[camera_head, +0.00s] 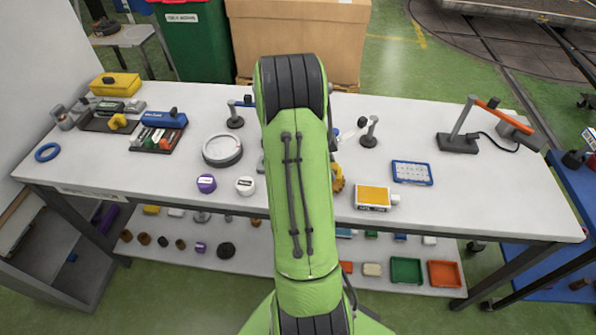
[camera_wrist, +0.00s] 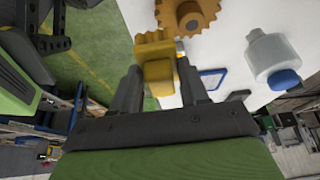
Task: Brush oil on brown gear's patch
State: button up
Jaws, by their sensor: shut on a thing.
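My gripper (camera_wrist: 160,82) is shut on a yellow piece (camera_wrist: 156,62) with a ridged end, seen in the wrist view. A small metallic bit shows beside it, and I cannot tell exactly what it is. The brown gear (camera_wrist: 188,13) lies on the white tabletop just past the held piece, cut off by the picture's top edge. In the head view my arm hides the gripper. A yellow-orange toothed edge (camera_head: 338,178) shows beside the arm, and I cannot tell whether it is the gear or the held piece.
A blue-framed tray (camera_head: 412,173) and an orange-topped box (camera_head: 373,197) are right of my arm. A lamp-like stand (camera_head: 460,135) is further right. A round grey dish (camera_head: 222,149) and two small jars are left.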

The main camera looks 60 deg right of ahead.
jog(key=shift+s+r, duration=0.15)
jog(key=shift+s, duration=0.15)
jog(key=shift+w, duration=0.15)
notch_tip(320, 180, down, 6)
jog(key=b, duration=0.6)
jog(key=shift+f+b, duration=0.55)
jog(key=shift+b, duration=0.2)
dwell(0.3)
jog(key=shift+w+d, duration=0.2)
jog(key=shift+d, duration=0.2)
jog(key=shift+a, duration=0.1)
jog(key=shift+s+a+b, duration=0.25)
jog(key=shift+a+b, duration=0.1)
jog(key=shift+b, duration=0.1)
jog(key=shift+w+d, duration=0.1)
jog(key=shift+d, duration=0.1)
